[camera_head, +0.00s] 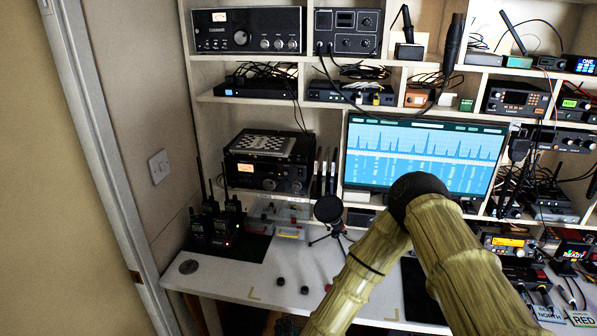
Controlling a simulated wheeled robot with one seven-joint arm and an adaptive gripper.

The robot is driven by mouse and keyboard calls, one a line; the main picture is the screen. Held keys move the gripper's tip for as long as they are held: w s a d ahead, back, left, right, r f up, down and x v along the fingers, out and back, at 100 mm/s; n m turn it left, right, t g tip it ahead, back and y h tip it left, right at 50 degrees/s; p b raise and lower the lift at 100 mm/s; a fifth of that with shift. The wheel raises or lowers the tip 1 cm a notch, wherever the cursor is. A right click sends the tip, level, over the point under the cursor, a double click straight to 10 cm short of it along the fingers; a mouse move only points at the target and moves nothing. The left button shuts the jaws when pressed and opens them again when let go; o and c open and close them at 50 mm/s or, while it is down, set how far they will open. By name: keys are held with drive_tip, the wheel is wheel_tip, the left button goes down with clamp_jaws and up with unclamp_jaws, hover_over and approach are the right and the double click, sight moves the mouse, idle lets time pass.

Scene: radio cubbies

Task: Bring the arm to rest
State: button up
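My arm shows at the lower right in the head view. It is two tan, bamboo-textured links joined at a dark elbow, raised in front of the desk and the monitor. One link runs down to the lower left and the other down to the lower right, both leaving the bottom edge. My gripper is not in view, so whether it holds anything is hidden. The arm hides part of the desk (235,281) and the lower right part of the monitor (425,150).
Shelves of radios stand behind the desk. Handheld radios (215,222) stand on a dark mat at left, and a small tripod microphone (329,210) stands near the arm. Small dark knobs (281,281) lie on the desk. More radios (510,243) and labels crowd the right. A door frame is at left.

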drive_tip(key=s+d+f+n+g+y, duration=0.1)
drive_tip(key=s+d+f+n+g, duration=0.3)
drive_tip(key=s+d+f+n, duration=0.25)
drive_tip(key=s+d+f+n+g, duration=0.1)
drive_tip(key=s+d+n+g, duration=0.2)
drive_tip(key=s+d, duration=0.6)
drive_tip(key=s+d+f+n+g+h, duration=0.1)
drive_tip(key=s+d+n+g, duration=0.2)
drive_tip(key=s+d, duration=0.7)
drive_tip(key=s+g, duration=0.2)
drive_tip(key=s, duration=0.5)
drive_tip(key=shift+s+d+f+n+g, duration=0.25)
drive_tip(key=shift+s+f+n+g, duration=0.05)
drive_tip(key=shift+s+n, duration=0.05)
